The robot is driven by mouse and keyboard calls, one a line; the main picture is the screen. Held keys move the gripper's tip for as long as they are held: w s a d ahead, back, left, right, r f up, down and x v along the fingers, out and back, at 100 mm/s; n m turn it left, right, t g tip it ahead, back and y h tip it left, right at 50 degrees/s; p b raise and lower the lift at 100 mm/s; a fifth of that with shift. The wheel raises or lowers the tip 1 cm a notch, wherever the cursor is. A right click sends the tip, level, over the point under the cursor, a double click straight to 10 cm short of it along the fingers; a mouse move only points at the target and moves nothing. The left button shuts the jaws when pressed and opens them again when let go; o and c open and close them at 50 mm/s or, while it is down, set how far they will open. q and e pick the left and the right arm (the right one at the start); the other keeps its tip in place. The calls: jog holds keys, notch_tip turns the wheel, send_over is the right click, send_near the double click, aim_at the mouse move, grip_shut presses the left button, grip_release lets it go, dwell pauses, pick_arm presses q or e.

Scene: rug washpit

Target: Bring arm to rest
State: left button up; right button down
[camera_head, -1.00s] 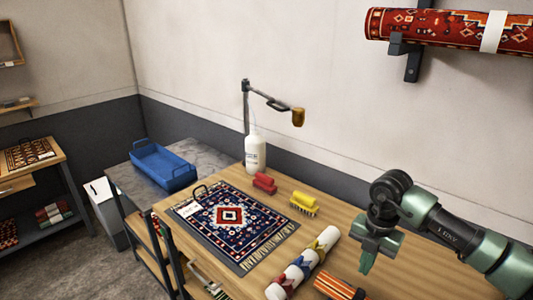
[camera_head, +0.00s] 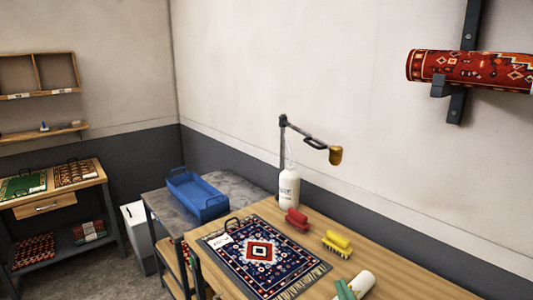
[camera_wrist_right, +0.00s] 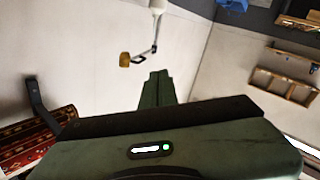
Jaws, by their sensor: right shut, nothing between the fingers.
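The rest of my right arm is out of the head view. My left gripper is in neither view.
A blue tray (camera_head: 197,195) is on the grey table behind. A rolled rug (camera_head: 470,69) hangs on the wall.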

jog(key=s+d+f+m+g+h, duration=0.4)
jog(key=s+f+g, duration=0.4)
jog(key=s+f, duration=0.45)
jog(key=s+f+g+y, duration=0.2)
jog(key=s+f+g, duration=0.6)
jog(key=s, duration=0.7)
notch_tip(320, 180, down, 31)
jog(key=b, duration=0.4)
jog(key=s+d+f+n+g+b, duration=0.1)
jog(key=s+d+f+b, duration=0.2)
jog(key=s+f, duration=1.4)
notch_tip(320, 180, down, 3)
jog(key=shift+s+r, duration=0.2)
jog(key=shift+s, duration=0.05)
jog(key=shift+d, duration=0.1)
